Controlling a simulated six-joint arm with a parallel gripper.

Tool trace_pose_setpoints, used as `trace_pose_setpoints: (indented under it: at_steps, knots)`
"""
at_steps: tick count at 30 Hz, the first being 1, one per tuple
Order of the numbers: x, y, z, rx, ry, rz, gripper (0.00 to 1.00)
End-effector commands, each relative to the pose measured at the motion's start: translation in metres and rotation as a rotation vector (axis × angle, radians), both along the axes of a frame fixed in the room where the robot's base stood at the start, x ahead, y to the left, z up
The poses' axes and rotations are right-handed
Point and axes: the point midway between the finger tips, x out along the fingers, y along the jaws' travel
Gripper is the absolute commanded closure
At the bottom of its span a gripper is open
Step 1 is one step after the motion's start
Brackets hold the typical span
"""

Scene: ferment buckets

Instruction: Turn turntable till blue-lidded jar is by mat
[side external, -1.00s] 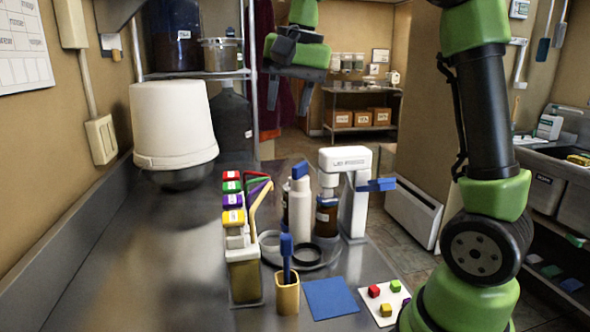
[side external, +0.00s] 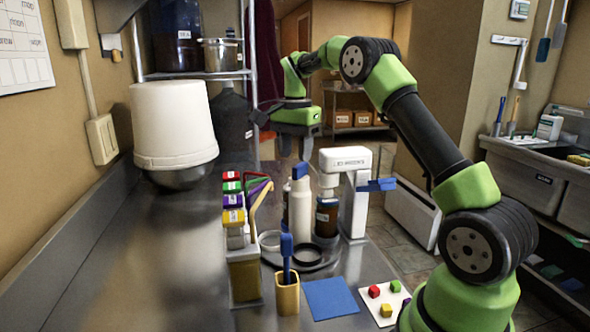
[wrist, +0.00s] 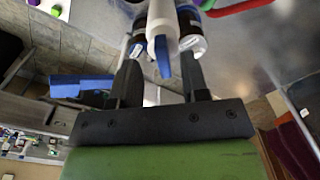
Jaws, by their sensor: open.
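The blue mat (side external: 331,298) lies flat in front of the turntable. My gripper (side external: 295,153) is open and empty, fingers down, above and behind the bottle. The wrist view shows the bottle (wrist: 161,20) ahead, between the open fingers (wrist: 160,68).
A white sealer machine (side external: 353,205) with a blue arm stands right of the turntable. A card with coloured cubes (side external: 384,300) lies right.

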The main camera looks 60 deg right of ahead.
Motion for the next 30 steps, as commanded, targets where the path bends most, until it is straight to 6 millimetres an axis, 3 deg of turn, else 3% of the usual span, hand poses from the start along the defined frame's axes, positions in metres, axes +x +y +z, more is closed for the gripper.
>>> trace_pose_setpoints:
  at_steps: [3,9,19,20,25,30]
  knots:
    - [-0.001,0.001,-0.021,0.003,0.005,0.001,0.58]
    - [0.000,0.000,-0.042,0.000,0.001,0.000,0.58]
    - [0.000,0.000,-0.046,-0.001,-0.001,0.001,0.58]
    - [0.000,0.000,-0.046,-0.001,-0.001,0.001,0.61]
    - [0.000,0.000,-0.046,-0.001,-0.001,0.001,1.00]
    - [0.000,0.000,-0.046,-0.001,-0.001,0.000,1.00]
